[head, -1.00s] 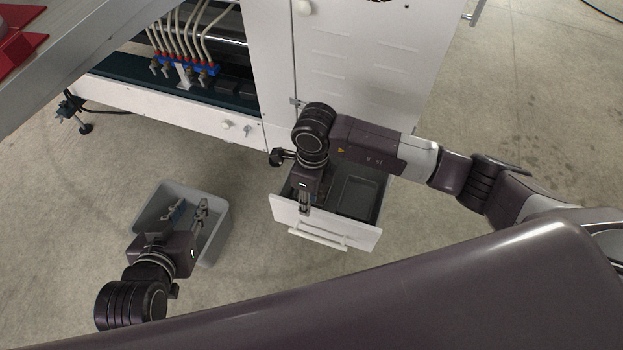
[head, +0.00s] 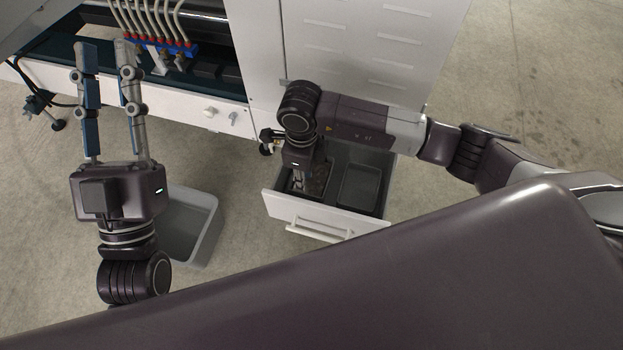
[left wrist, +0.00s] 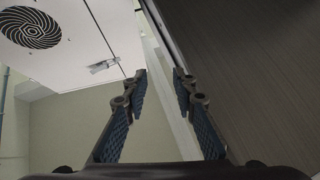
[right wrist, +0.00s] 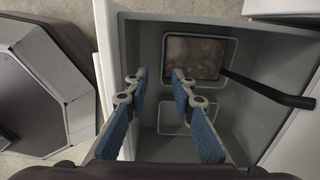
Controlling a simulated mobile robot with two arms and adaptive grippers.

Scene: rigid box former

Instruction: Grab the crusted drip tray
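The crusted drip tray (right wrist: 195,57), a shallow grey tray with a brown, blotchy inside, lies in the open drawer (right wrist: 232,140) in the right wrist view. A cleaner grey tray (right wrist: 174,115) lies beside it; it also shows in the head view (head: 361,185). My right gripper (right wrist: 158,74) is open and empty, pointing down over the drawer; in the head view its arm hides much of the crusted tray. My left gripper (head: 103,46) is open and empty, raised at the left, away from the drawer.
A grey bin (head: 196,225) stands on the floor, partly behind my left gripper. The white machine (head: 350,50) rises behind the drawer, with hoses and a blue manifold (head: 165,48) at its left.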

